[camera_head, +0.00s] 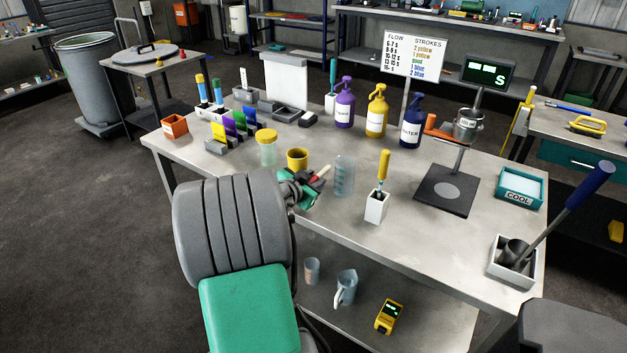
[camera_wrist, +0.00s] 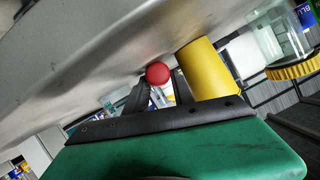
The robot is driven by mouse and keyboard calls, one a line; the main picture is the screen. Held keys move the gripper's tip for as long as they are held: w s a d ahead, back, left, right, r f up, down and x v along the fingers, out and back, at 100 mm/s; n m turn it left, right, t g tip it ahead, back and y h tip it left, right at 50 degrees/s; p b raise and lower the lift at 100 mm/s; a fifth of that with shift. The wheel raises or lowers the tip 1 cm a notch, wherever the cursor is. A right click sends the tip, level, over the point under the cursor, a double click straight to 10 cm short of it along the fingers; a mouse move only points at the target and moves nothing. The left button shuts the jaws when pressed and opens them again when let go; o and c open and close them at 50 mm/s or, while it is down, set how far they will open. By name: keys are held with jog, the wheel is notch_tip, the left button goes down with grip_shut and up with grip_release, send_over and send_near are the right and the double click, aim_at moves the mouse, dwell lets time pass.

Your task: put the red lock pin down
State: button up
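The red lock pin shows its round red head (camera_wrist: 158,73) between the tips of my two dark fingers in the wrist view. My gripper (camera_wrist: 160,95) appears shut on it; the fingers hide much of its shaft. In the head view a small red part of the pin (camera_head: 314,178) shows at my gripper (camera_head: 308,184), over the near edge of the grey workbench (camera_head: 400,225). Whether the pin touches the bench top cannot be told.
A yellow cup (camera_head: 297,159) stands just behind my gripper, and also shows in the wrist view (camera_wrist: 208,68). A clear beaker (camera_head: 344,176) stands close on the right. A yellow-lidded jar (camera_head: 267,150) is behind left. Bare bench lies right of the white holder (camera_head: 376,208).

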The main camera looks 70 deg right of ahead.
jog(key=shift+s+f, duration=0.1)
jog(key=shift+f, duration=0.15)
